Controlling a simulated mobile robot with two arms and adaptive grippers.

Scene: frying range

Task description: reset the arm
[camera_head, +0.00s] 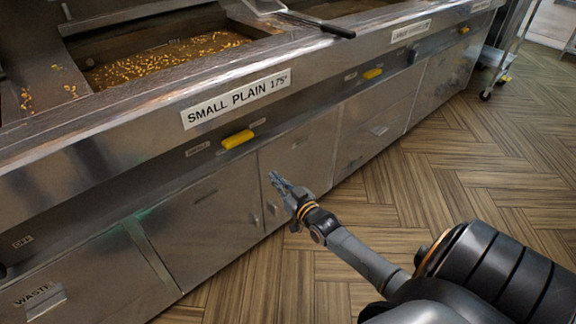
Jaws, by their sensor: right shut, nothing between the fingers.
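My right arm comes in from the lower right and stretches toward the steel frying range (215,205). My right gripper (277,181) is shut and empty, with its fingertips in front of the range's lower cabinet doors, below the front ledge. I cannot tell whether the fingertips touch a door, but a gap seems to lie between them. My left gripper is not in the view.
The range's front carries a "SMALL PLAIN 175°" label (236,97) and yellow handles (238,139). A fryer well (170,62) holds small golden bits. A dark-handled tool (322,26) lies on the ledge. A wheeled rack (497,72) stands far right. The wooden floor (440,165) is open.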

